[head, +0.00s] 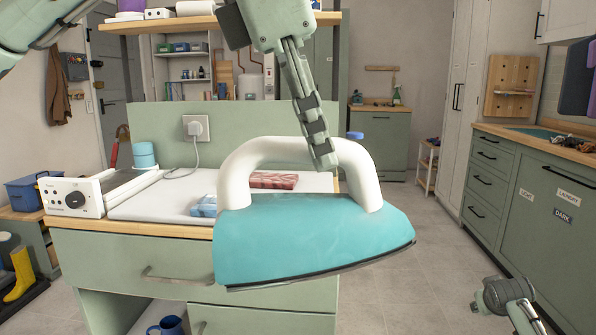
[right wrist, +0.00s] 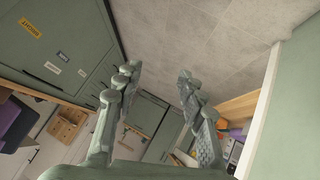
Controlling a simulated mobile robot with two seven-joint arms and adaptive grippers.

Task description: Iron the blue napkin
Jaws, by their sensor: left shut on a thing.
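My left gripper (head: 325,155) is shut on the white handle of a large teal iron (head: 310,238). The iron hangs close to the head camera, in front of the workbench, its pointed end to the right and slightly raised. The blue napkin (head: 203,207) lies on the white pad (head: 150,207) of the bench. It is a small patterned bundle, and the iron hides part of it. My right gripper (right wrist: 157,75) is open and empty in the right wrist view, with floor and cabinets beyond its fingers.
A red folded cloth (head: 272,180) lies farther back on the pad. A white control box (head: 72,197) stands at the bench's left end, near a teal canister (head: 145,154). A corded wall socket (head: 196,128) is behind. Green cabinets (head: 540,195) line the right; the floor (head: 425,245) between is clear.

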